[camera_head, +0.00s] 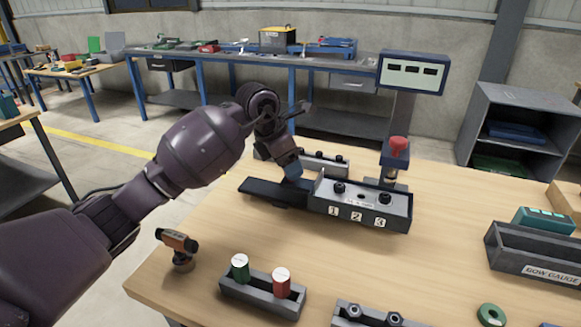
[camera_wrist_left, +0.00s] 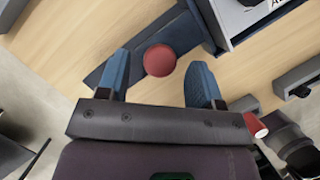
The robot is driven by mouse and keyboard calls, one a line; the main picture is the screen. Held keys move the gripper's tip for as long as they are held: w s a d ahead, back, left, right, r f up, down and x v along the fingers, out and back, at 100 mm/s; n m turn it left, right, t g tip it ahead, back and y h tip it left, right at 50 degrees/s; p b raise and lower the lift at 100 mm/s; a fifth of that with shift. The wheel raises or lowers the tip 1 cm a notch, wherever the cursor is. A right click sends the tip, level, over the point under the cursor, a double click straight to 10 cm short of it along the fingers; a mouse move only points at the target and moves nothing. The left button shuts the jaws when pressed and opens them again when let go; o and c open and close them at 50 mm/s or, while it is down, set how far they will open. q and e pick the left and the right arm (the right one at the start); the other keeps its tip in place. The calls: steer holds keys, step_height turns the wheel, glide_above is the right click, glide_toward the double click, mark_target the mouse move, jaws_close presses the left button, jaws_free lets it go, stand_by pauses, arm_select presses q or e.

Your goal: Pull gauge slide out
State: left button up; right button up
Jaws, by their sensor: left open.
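The gauge fixture (camera_head: 360,212) is a grey block marked 1, 2, 3 on the wooden table. A dark flat slide track (camera_head: 262,190) sticks out from its left end; it also shows in the left wrist view (camera_wrist_left: 108,68). A round red knob (camera_wrist_left: 159,60) sits over the track in the left wrist view. My left gripper (camera_head: 292,172) is over the track, close to the fixture's left end. Its two blue fingers are open (camera_wrist_left: 160,82), with the knob between their tips and a gap on both sides. The gripper hides the knob in the head view. My right gripper is not in view.
A gauge column with a display (camera_head: 412,73) and a red knob (camera_head: 398,146) stands behind the fixture. In front are a holder (camera_head: 262,290) with green and red cylinders and a small orange tool (camera_head: 178,241). A bow gauge tray (camera_head: 535,262) is at right.

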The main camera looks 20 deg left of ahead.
arm_select(q)
steer(key=shift+w+d+f, duration=0.15)
steer(key=shift+d+f, duration=0.05)
steer(key=shift+f, duration=0.35)
steer(key=shift+c, duration=0.3)
jaws_close()
